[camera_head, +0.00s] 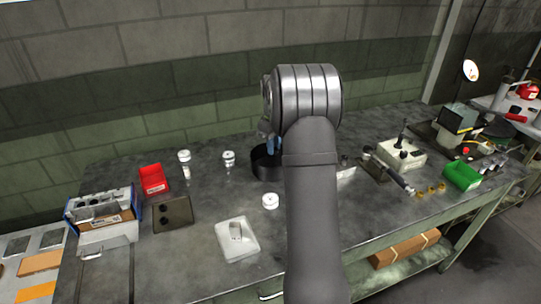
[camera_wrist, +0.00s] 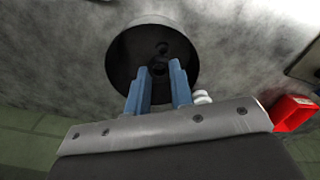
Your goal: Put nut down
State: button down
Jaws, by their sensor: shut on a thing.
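My gripper (camera_wrist: 159,72) points down into a round black bowl (camera_wrist: 115,62), with its blue fingertips over the bowl's inside in the wrist view. A small dark nut (camera_wrist: 158,68) shows between the fingertips, and my gripper is shut on it. Another small dark round thing (camera_wrist: 162,48) shows just beyond it, against the dark bowl floor. In the head view the bowl (camera_head: 266,170) stands on the workbench, and my gripper (camera_head: 272,146) is at its top, partly hidden by my arm. I cannot tell whether the nut touches the bowl floor.
A red bin (camera_head: 153,179), a dark tray (camera_head: 173,214) with two black pieces, and a white tray (camera_head: 250,247) stand to the left and front. White round pieces (camera_head: 270,201) stand nearby.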

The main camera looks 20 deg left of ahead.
jog(key=f, duration=0.4)
jog(key=w+d+f, duration=0.1)
jog(key=f, duration=0.1)
jog(key=shift+f, duration=2)
jog(key=shift+f, duration=0.2)
jog(key=c, duration=1.5)
grip_release()
jog(key=shift+c, duration=0.2)
notch_tip(320, 180, up, 12)
jog(key=shift+r, duration=0.2)
